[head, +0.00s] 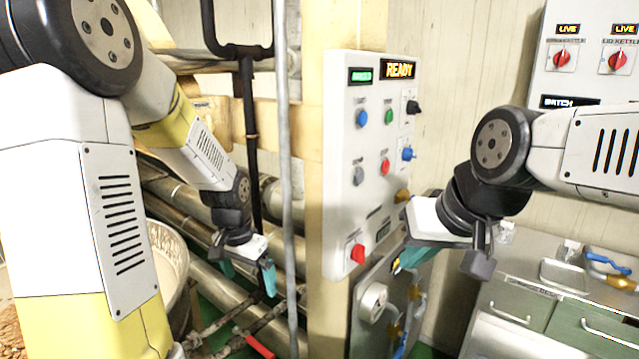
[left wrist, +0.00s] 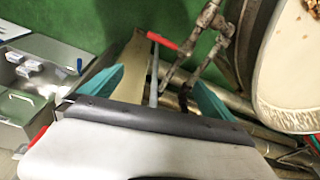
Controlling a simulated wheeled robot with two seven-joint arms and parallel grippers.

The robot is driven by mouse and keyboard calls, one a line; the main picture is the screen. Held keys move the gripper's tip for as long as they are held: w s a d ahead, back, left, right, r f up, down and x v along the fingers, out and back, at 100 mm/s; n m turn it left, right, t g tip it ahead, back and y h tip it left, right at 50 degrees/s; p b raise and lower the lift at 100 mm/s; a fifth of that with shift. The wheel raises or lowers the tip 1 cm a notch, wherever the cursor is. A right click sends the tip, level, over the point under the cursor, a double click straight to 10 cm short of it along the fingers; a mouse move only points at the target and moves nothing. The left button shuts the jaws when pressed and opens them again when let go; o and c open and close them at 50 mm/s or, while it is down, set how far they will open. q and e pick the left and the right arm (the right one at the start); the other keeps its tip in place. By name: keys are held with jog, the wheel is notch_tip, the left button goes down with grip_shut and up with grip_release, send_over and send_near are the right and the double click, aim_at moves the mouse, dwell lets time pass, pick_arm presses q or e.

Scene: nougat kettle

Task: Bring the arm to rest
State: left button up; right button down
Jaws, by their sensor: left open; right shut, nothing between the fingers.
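My left gripper (head: 247,272) hangs with its teal fingers spread and empty, in front of the pipes and left of the control panel. In the left wrist view its two fingers (left wrist: 152,96) stand wide apart, with a thin pipe and green floor beyond them. My right gripper (head: 408,262) is shut and empty, pointing left and down, in front of the lower right part of the control panel (head: 340,220). I cannot tell whether it touches the panel. Both arms are raised and bent.
A pale kettle (head: 170,262) with brown pieces stands at the left, partly behind my left arm; it also shows in the left wrist view (left wrist: 290,75). A red-handled valve (head: 256,344) sits low on the pipes. A vertical pipe (head: 283,150) passes beside my left gripper. A counter (head: 535,285) is at right.

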pick_arm(q)
jog(key=s+d+r+n+t+h, duration=0.1)
jog(key=s+r+n+t, duration=0.3)
jog(key=s+r, duration=1.2)
jog(key=shift+d+r+h, duration=0.4)
jog(key=shift+d+r, duration=0.3)
